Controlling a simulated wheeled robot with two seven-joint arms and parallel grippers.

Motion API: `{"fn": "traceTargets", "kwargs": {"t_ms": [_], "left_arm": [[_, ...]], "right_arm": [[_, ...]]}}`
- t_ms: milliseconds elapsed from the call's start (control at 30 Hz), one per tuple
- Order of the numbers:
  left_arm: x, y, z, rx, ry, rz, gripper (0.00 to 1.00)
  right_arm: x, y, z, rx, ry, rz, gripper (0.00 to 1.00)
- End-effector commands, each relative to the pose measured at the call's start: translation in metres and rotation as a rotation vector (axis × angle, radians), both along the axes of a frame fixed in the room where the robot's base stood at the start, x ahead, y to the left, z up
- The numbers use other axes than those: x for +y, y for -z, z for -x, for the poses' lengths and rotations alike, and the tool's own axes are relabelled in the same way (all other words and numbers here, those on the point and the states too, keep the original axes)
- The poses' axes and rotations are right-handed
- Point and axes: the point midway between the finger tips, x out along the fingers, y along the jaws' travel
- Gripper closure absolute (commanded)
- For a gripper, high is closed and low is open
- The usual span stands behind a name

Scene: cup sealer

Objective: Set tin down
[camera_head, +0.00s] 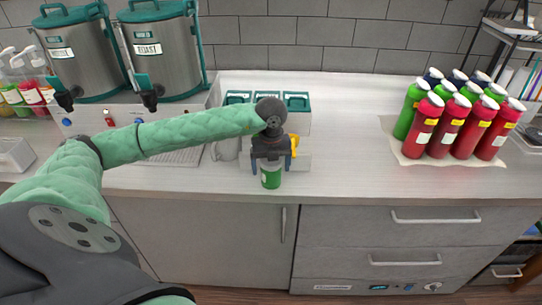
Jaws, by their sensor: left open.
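A small green tin (271,180) with a pale top stands upright at the front edge of the counter. My left gripper (271,166) is directly above and around the tin's upper part, with a finger on each side. Its jaws are open. The gripper body hides part of the tin's top, and I cannot tell whether the fingers touch it. My right gripper is not in the view.
Teal-lidded containers (296,102) and a yellow item (294,145) are close behind the gripper. Two steel dispensers (160,55) stand at the left. Red and green bottles (462,125) stand on a mat at the right. The counter (345,150) right of the gripper is clear.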

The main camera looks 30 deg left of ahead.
Motion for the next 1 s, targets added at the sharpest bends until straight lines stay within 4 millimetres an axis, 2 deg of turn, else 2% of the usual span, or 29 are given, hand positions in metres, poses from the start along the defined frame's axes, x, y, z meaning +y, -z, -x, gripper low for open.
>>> {"fn": "traceTargets", "kwargs": {"t_ms": [100, 167, 267, 367, 800, 1000], "left_arm": [[0.000, -0.003, 0.000, 0.000, 0.000, 0.000, 0.18], [0.000, -0.005, 0.000, -0.001, 0.000, 0.000, 0.18], [0.000, -0.012, -0.001, -0.001, 0.000, -0.001, 0.18], [0.000, -0.022, -0.001, -0.002, 0.000, 0.001, 0.18], [0.000, -0.092, 0.000, -0.004, 0.001, -0.001, 0.18], [0.000, -0.114, -0.001, -0.001, 0.000, 0.000, 0.18]], "right_arm": [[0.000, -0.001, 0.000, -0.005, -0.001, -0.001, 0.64], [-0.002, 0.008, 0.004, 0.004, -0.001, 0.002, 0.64], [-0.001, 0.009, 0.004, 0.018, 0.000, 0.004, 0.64], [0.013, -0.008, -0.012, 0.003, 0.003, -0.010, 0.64], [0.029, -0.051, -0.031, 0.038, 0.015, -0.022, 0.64], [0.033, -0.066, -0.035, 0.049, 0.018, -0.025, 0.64]]}}
